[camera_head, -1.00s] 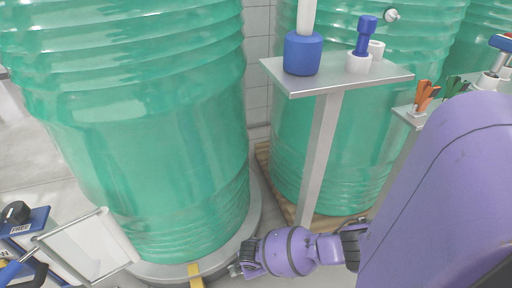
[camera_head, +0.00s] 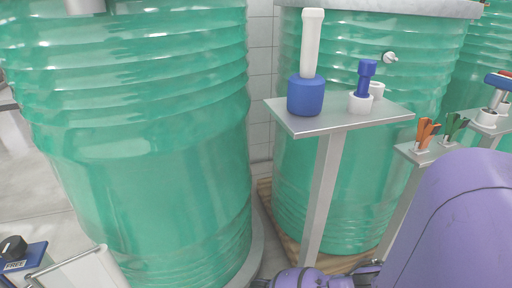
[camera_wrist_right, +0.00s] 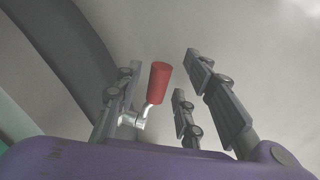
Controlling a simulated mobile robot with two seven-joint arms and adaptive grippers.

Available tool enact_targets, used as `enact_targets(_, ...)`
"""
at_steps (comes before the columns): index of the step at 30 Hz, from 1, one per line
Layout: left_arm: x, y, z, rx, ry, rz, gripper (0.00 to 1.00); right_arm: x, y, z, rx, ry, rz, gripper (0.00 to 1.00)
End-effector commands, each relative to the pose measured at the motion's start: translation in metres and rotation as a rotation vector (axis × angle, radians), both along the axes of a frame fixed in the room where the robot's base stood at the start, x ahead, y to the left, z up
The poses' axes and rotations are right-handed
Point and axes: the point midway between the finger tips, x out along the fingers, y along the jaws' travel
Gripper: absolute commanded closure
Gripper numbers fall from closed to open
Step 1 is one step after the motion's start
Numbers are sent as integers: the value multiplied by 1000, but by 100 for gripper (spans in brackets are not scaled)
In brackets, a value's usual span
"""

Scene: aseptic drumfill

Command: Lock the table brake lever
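The brake lever (camera_wrist_right: 159,83) shows in the right wrist view as a red grip on a bent metal rod. My right gripper (camera_wrist_right: 160,70) is open, with one finger left of the red grip and two fingers right of it. A gap shows between the grip and the right-hand fingers; whether the left finger touches the metal part I cannot tell. My left gripper is in neither view.
A large green ribbed drum (camera_head: 150,150) stands at left on a round grey table (camera_head: 254,258). Another green drum (camera_head: 340,190) stands on a wooden pallet behind a post-mounted shelf (camera_head: 340,119) holding a blue-based bottle (camera_head: 306,96). A blue panel (camera_head: 25,262) with a black knob is at lower left.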

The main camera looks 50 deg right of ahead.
Motion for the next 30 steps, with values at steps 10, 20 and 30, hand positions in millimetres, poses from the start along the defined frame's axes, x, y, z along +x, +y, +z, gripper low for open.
enact_targets(10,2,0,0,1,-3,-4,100,-7,3,43,-1,-2,2,64)
enact_targets(20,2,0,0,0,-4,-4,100,-18,9,100,0,0,1,64)
enact_targets(30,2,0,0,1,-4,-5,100,-20,12,117,0,0,-1,64)
